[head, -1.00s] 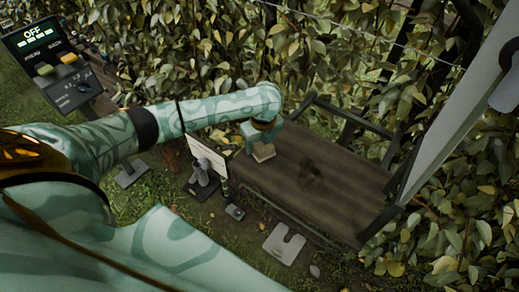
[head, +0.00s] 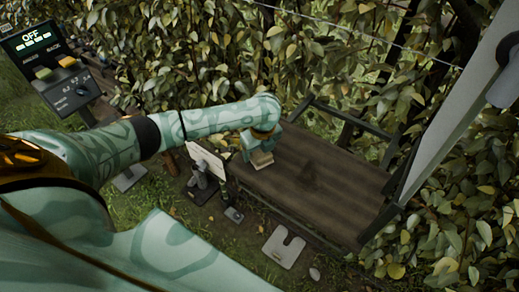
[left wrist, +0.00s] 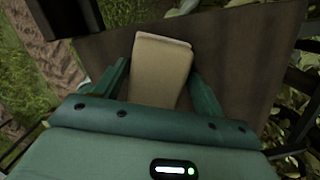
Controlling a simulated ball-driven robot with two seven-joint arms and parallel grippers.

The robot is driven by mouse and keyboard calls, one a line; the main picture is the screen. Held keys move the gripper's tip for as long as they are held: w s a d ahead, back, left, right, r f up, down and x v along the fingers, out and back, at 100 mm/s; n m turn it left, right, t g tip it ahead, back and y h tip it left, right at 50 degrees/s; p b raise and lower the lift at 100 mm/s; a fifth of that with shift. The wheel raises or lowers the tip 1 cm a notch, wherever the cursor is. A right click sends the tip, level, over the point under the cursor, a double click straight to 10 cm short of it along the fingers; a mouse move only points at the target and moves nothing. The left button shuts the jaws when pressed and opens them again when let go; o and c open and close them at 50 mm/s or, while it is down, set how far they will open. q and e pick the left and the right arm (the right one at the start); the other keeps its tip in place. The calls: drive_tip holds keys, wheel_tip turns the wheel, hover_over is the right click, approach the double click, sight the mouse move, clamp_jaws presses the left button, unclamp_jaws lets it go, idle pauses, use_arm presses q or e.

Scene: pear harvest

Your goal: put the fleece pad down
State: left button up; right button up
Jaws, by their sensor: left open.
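The fleece pad (head: 262,161) is a cream block at the left end of the brown wooden bench top (head: 325,185). It also shows in the left wrist view (left wrist: 162,72), over the brown surface and between my green fingers. My left gripper (head: 258,152) is just above and around the pad. In the left wrist view my left gripper (left wrist: 162,84) is open, with one finger on each side of the pad. The pad appears to lie on the bench; its underside is hidden. My right gripper is not in view.
A control panel reading OFF (head: 47,48) stands at the upper left. A white board (head: 207,163) stands beside the bench's left end. A pale notched plate (head: 284,246) lies on the grass. A dense leafy hedge borders the bench behind and right. Most of the bench top is clear.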

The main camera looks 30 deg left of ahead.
sight(261, 152)
use_arm(q)
drive_tip(key=shift+s+a+f, duration=0.1)
drive_tip(key=shift+s+f, duration=0.25)
drive_tip(key=shift+r, duration=0.25)
wheel_tip(261, 152, up, 12)
drive_tip(key=d+p, duration=0.1)
drive_tip(key=p, duration=0.2)
drive_tip(key=shift+s+d+r, duration=0.15)
drive_tip(key=shift+s+d, duration=0.1)
